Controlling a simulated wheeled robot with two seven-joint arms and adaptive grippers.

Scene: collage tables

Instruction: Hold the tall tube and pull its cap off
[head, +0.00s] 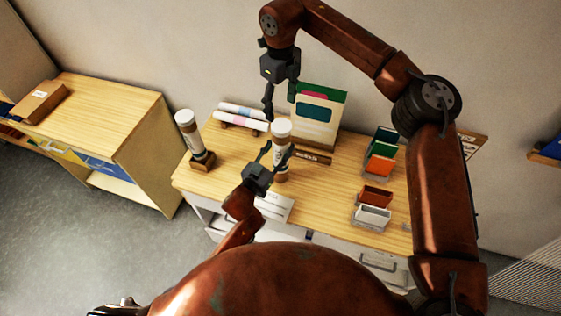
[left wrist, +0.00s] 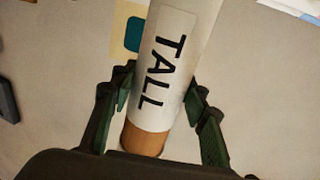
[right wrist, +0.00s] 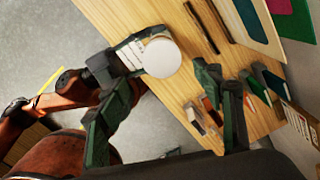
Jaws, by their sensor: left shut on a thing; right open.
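The tall tube (head: 283,148) stands upright over the table with its white cap (head: 282,127) on top. Its white label reads TALL in the left wrist view (left wrist: 165,70), above a brown lower end. My left gripper (head: 273,158) is shut on the tube's body from the front; its fingers flank the label in the left wrist view. My right gripper (head: 279,103) is open and empty above the cap, pointing down. In the right wrist view the round white cap top (right wrist: 161,57) shows beyond and between the open fingers, apart from them. The tube's base is partly hidden.
A second capped tube (head: 187,130) stands in a wooden holder (head: 202,162) at the table's left. Rolled tubes (head: 242,111) lie on a rack behind. Upright folders (head: 318,113) stand at the back, and small card boxes (head: 374,196) at the right. Papers (head: 275,207) lie in front.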

